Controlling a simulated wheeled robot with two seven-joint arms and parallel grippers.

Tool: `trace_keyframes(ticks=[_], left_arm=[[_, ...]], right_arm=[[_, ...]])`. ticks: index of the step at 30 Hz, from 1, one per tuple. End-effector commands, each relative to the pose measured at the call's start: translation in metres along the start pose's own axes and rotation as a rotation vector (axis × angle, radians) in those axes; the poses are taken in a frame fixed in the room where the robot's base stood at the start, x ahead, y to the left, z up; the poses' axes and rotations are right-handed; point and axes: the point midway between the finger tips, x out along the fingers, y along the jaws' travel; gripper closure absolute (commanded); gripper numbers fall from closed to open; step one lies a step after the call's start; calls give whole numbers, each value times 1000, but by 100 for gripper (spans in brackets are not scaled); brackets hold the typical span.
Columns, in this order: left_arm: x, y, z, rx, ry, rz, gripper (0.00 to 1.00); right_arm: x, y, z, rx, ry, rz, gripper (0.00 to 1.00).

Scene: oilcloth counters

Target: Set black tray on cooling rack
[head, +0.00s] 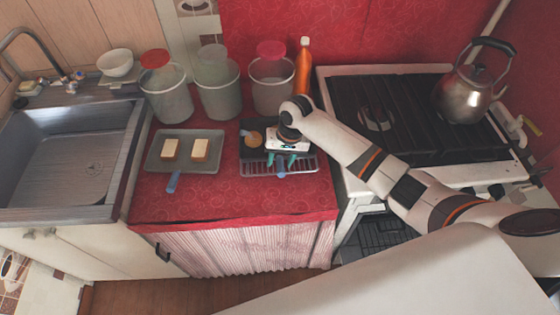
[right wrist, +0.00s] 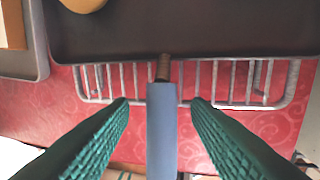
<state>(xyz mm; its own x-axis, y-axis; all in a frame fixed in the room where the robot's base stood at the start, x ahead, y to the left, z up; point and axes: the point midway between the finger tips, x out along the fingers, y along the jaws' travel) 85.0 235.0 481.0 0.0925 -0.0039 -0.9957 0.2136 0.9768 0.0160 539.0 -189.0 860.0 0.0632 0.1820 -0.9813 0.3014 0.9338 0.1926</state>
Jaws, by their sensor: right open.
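The black tray (head: 251,127) lies on the cooling rack (head: 306,167) on the red counter, with a round tan item (head: 253,139) on it. In the right wrist view the black tray (right wrist: 190,30) covers most of the rack, whose front wire strip (right wrist: 236,82) sticks out beyond the tray's near edge. The tray's blue handle (right wrist: 162,125) points toward me. My right gripper (head: 281,165) is open, its teal fingers (right wrist: 161,102) on either side of the handle with gaps to both. The left gripper is not in view.
Lidded containers (head: 271,82) and an orange bottle (head: 303,66) stand behind. The stove (head: 412,112) with a kettle (head: 469,92) is right; the sink (head: 73,155) is left. The counter front is clear.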

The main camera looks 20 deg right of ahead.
Motion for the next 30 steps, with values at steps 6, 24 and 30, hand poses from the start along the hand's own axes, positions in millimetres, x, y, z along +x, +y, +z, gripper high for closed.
trace_keyframes(ticks=[6, 24, 30], left_arm=[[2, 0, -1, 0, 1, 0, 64], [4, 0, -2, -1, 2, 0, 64], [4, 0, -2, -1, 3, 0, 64]], right_arm=[[-48, 0, 1, -2, -6, 1, 56], [-105, 0, 0, 1, -1, 0, 56], [-105, 0, 0, 1, -1, 0, 56]])
